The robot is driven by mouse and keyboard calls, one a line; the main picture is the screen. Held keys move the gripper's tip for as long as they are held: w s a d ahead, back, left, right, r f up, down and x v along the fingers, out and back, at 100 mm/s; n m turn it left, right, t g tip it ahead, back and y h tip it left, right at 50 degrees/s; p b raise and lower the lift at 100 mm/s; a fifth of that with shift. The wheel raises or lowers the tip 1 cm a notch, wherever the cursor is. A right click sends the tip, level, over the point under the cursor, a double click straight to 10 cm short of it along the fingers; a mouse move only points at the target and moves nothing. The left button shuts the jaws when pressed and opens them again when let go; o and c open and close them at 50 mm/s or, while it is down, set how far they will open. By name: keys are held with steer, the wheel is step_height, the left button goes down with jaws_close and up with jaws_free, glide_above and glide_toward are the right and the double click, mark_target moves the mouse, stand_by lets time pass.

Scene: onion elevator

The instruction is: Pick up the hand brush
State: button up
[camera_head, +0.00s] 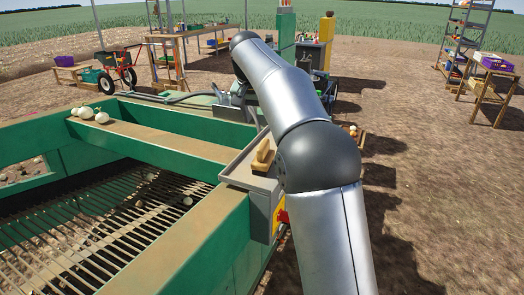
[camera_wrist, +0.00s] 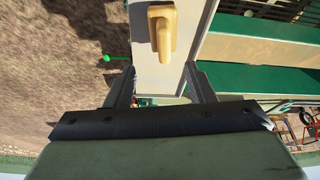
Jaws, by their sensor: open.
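The hand brush (camera_head: 263,155) has a light wooden body and handle. It lies on a small grey ledge (camera_head: 246,178) at the corner of the green machine, just left of my arm. In the wrist view the hand brush (camera_wrist: 162,28) is at the top centre, on the pale ledge top (camera_wrist: 146,72). My gripper (camera_wrist: 160,72) is open and empty, its two fingers spread wide. The brush lies beyond the fingertips, roughly in line with the gap and apart from them. In the head view I cannot clearly make out the gripper.
The green machine frame (camera_head: 222,240) surrounds a slatted grate (camera_head: 120,225) at left. Several pale onions (camera_head: 92,115) sit on its crossbeam. A red and yellow switch (camera_head: 279,215) is on the ledge's side. A wheelbarrow (camera_head: 118,68), tables and shelves stand farther back. Open dirt lies to the right.

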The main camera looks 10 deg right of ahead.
steer(key=w, duration=0.1)
steer(key=p, duration=0.2)
glide_toward(263, 144)
steer(key=x, duration=0.6)
steer(key=shift+s+a, duration=0.1)
steer(key=shift+a, duration=0.1)
steer(key=shift+p+x, duration=1)
steer(key=shift+x, duration=1.75)
steer(key=shift+d+r, duration=0.15)
steer(key=shift+d, duration=0.05)
jaws_close()
